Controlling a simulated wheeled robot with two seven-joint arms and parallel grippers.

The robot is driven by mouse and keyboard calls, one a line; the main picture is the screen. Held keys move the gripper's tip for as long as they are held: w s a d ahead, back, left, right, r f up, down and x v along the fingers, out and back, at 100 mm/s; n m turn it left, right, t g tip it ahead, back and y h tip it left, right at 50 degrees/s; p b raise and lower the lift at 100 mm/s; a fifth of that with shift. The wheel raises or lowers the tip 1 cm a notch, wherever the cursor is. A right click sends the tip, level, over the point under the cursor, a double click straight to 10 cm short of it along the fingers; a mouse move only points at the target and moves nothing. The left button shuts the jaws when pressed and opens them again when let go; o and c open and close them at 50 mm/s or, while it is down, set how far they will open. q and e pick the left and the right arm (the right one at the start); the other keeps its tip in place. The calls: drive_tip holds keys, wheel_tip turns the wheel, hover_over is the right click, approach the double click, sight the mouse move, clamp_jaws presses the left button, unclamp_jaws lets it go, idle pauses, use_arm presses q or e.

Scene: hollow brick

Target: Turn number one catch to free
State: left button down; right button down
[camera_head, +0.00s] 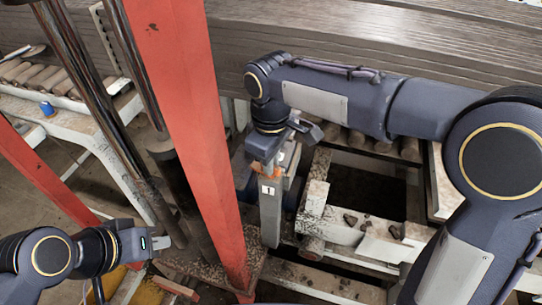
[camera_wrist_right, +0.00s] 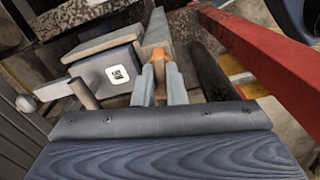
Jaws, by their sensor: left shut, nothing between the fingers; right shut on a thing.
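A grey metal post (camera_head: 270,222) with a white label reading 1 (camera_head: 268,190) stands in the middle of the head view. A small orange catch (camera_wrist_right: 158,62) is between the two fingers of my right gripper (camera_wrist_right: 160,82) in the right wrist view. The fingers are shut on it, and they hide part of it. In the head view the right gripper (camera_head: 274,166) points down at the top of the post. A white label (camera_wrist_right: 118,73) on a grey box also shows in the wrist view; its mark is hard to read. My left gripper (camera_head: 160,243) is shut and empty at lower left.
A red upright beam (camera_head: 188,100) stands between my two arms, close to the right gripper; it also shows in the wrist view (camera_wrist_right: 270,45). Dark steel columns (camera_head: 90,90) stand left of it. A white frame (camera_head: 350,235) with dark openings lies right of the post. Stacked grey boards (camera_head: 430,40) fill the back.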

drive_tip(key=shift+n+p, duration=0.35)
drive_tip(key=shift+n, duration=0.75)
drive_tip(key=c, duration=1.5)
unclamp_jaws()
wheel_tip(320, 180, up, 8)
drive_tip(key=shift+f, duration=0.1)
